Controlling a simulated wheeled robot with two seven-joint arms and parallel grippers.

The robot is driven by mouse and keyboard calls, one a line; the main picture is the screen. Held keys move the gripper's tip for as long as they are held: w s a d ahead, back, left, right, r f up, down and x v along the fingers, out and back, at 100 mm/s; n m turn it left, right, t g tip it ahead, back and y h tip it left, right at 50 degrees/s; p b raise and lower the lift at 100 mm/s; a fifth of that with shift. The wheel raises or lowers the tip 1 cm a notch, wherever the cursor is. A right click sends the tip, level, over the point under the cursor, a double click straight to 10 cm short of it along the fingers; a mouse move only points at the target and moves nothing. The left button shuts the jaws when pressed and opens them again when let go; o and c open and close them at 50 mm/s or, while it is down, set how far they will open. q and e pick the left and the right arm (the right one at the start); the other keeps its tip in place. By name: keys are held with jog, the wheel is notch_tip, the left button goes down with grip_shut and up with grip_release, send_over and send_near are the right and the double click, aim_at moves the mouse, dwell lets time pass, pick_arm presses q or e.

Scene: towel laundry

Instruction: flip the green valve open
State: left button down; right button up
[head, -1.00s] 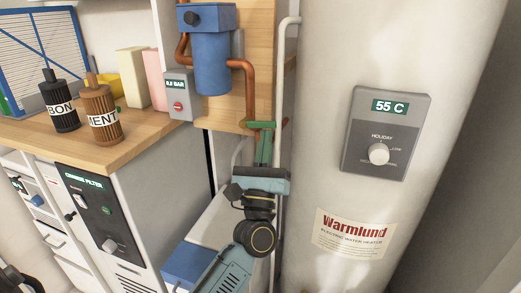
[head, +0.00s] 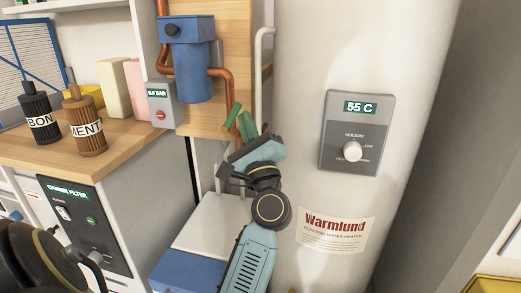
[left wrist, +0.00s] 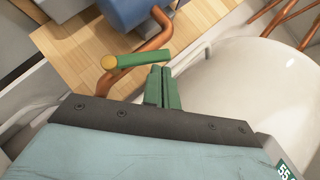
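The green valve handle (head: 233,114) is a short bar on the copper pipe beside the blue filter housing, steeply tilted in the head view. In the left wrist view the handle (left wrist: 142,58) lies across the picture over the copper pipe, with a round brass-coloured piece at its left end. My left gripper (head: 246,124) has green fingers; in the left wrist view its fingers (left wrist: 162,80) are side by side, with nothing seen between them. The fingertips are right next to the handle's right part; I cannot tell if they touch. My right gripper is not in view.
The white water heater tank (head: 290,110) stands close on the right. The blue filter housing (head: 190,75) and copper pipe (head: 228,85) are on a wooden board (head: 225,30). A grey pressure box (head: 162,104) is to the left. A white pipe (head: 260,70) runs beside the tank.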

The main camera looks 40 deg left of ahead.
pick_arm(q)
jog(key=shift+s+a+r, duration=0.15)
jog(key=shift+a+r, duration=0.1)
jog(key=shift+r, duration=0.2)
jog(key=shift+s+a+r, duration=0.1)
jog(key=shift+a+r, duration=0.1)
jog(key=shift+r, duration=0.25)
jog(key=shift+s+a+r, duration=0.2)
jog(key=shift+a+r, duration=0.15)
jog(key=shift+r, duration=0.05)
jog(key=shift+a+r, duration=0.1)
jog(key=shift+a, duration=0.05)
jog(key=shift+d, duration=0.2)
jog(key=b, duration=0.2)
send_near(236, 104)
jog(key=w+d+r, duration=0.2)
jog(key=d+r, duration=0.2)
jog(key=d, duration=0.3)
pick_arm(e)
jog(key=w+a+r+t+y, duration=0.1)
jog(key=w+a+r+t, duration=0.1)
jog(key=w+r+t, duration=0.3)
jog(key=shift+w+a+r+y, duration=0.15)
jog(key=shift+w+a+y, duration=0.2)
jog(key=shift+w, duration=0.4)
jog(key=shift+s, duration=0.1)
